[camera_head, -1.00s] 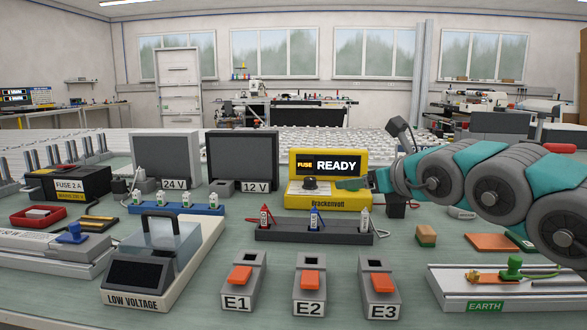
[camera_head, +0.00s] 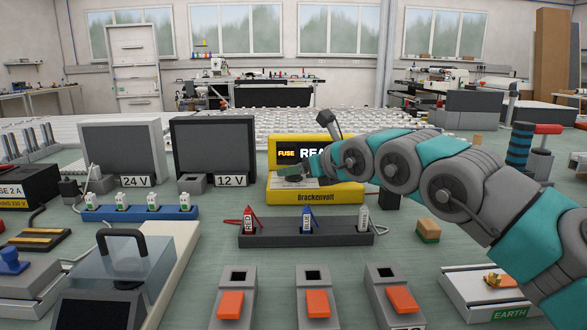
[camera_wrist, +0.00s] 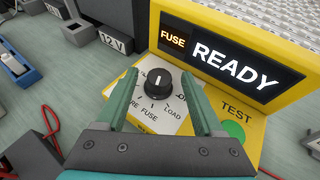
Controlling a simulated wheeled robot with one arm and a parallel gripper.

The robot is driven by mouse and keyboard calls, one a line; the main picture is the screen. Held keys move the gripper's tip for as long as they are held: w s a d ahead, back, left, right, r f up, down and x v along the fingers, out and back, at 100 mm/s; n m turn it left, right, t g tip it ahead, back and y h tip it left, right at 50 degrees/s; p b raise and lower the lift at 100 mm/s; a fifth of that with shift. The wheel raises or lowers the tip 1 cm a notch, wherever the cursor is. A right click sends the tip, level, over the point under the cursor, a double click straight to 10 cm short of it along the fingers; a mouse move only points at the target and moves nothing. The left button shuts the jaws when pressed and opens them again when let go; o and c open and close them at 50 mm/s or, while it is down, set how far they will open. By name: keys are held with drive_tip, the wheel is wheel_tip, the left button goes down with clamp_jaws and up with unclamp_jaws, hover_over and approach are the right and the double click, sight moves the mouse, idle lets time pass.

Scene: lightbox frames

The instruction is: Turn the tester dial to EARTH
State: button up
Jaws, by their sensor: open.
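The yellow Brackenvolt tester (camera_head: 317,193) stands on the bench; its display (camera_wrist: 232,55) reads FUSE READY. Its black dial (camera_wrist: 158,86) has a white pointer line and sits on a pale plate. FUSE and LOAD are legible on the plate; other labels are partly covered, and I cannot read EARTH there. My gripper (camera_wrist: 160,78) is open, with one green finger on each side of the dial. I cannot tell whether either finger touches it. In the head view my gripper (camera_head: 293,174) hides the dial.
A green TEST button (camera_wrist: 233,131) is right of the dial. A dark rack (camera_head: 305,233) with red, blue and white probes stands in front. The 12 V box (camera_head: 214,150) is to the left. An EARTH-labelled block (camera_head: 485,295) lies at the right front.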

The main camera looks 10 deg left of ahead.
drive_tip(key=shift+x, duration=1)
drive_tip(key=shift+c, duration=0.3)
clamp_jaws()
